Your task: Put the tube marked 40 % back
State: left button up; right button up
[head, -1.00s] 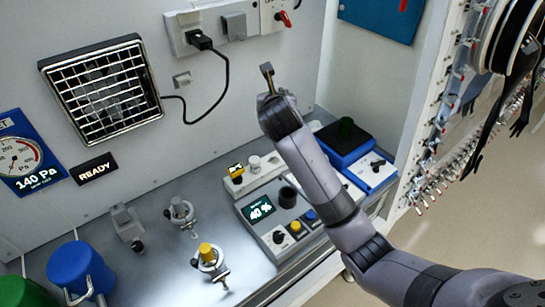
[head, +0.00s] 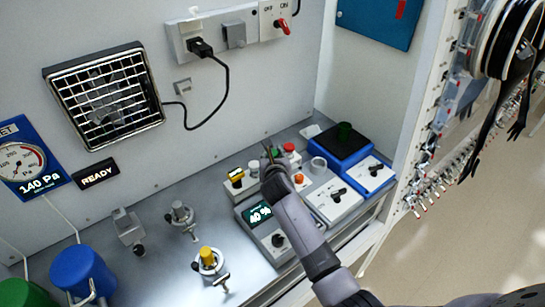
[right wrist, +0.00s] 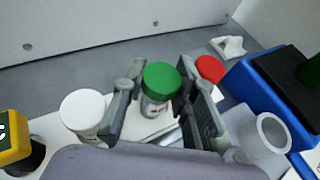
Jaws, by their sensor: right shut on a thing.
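A tube with a green cap (right wrist: 160,82) stands between the two fingers of my right gripper (right wrist: 158,98) in the right wrist view, and the gripper is shut on it. In the head view my right gripper (head: 270,153) is at the back of the bench, among the capped tubes. A white-capped tube (right wrist: 85,112) is to its left and a red-capped one (right wrist: 209,68) to its right. I cannot read a mark on the held tube. A console display (head: 259,213) reads 40 %. My left gripper is not in view.
A white open cylinder (right wrist: 268,133) is close to the gripper's right. The wall is behind.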

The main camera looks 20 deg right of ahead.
jog(key=shift+f, duration=0.45)
jog(key=o, duration=0.8)
jog(key=shift+f, duration=0.1)
jog(key=shift+r, duration=0.2)
jog(key=v, duration=1.2)
jog(key=shift+f, duration=0.1)
